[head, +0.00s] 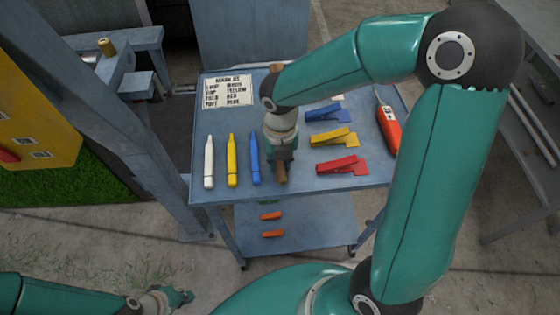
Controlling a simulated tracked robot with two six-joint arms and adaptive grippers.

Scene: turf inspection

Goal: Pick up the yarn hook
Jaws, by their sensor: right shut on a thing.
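The yarn hook (281,174) shows as a brown wooden handle pointing toward the front edge of the blue-grey table (309,186). My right gripper (283,157) is over the middle of the table, shut on this handle. The gripper and wrist hide the rest of the hook, and I cannot tell whether it is clear of the tabletop. My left gripper (180,298) is low at the bottom left, away from the table, and too small to read its fingers.
White (209,164), yellow (232,162) and blue (254,160) markers lie left of my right gripper. Blue (328,114), yellow (333,138) and red (341,165) clips lie right of it. An orange device (388,126) is at the right edge. A label card (227,90) is at back left. Two orange pieces (271,216) lie on the lower shelf (310,225).

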